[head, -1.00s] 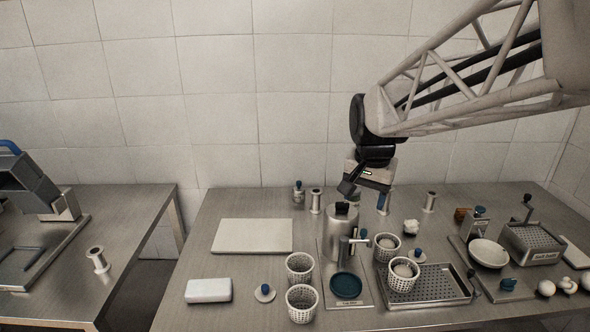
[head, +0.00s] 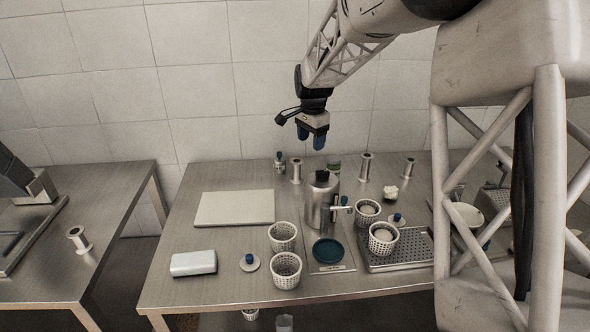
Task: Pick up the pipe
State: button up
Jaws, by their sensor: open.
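Several metal flanged pipes are in the head view; I cannot tell which one the task means. The tallest pipe (head: 365,167) stands upright at the back of the main table. A shorter upright pipe (head: 296,171) is to its left, and another upright pipe (head: 409,168) is to its right. One more pipe (head: 79,240) is on the left table. My gripper (head: 311,138) has blue fingertips pointing down. It is open and empty, in the air above the back of the table, apart from all the pipes.
A metal canister (head: 321,203) stands below my gripper in the picture. Perforated baskets (head: 285,271), a teal dish (head: 329,251) and a perforated tray (head: 410,252) are in front. A pale board (head: 234,209) lies left. My arm hides the table's right side.

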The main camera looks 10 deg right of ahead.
aim_at(297, 161)
jog(key=w+a+f+m, duration=0.1)
jog(key=w+f, duration=0.2)
jog(key=w, duration=0.1)
jog(key=w+a+f+m, duration=0.1)
jog(key=w+f, duration=0.3)
jog(key=w, duration=0.1)
jog(key=w+f+m, duration=0.1)
jog(key=w+f, duration=0.2)
jog(key=w, duration=0.2)
jog(key=shift+a+f+m+g, duration=0.3)
jog(key=shift+a+m, duration=0.1)
jog(key=shift+f, duration=1.35)
jog(key=shift+s+f, duration=0.1)
jog(key=shift+f, duration=2.5)
jog(key=c, duration=0.8)
jog(key=shift+o, duration=0.2)
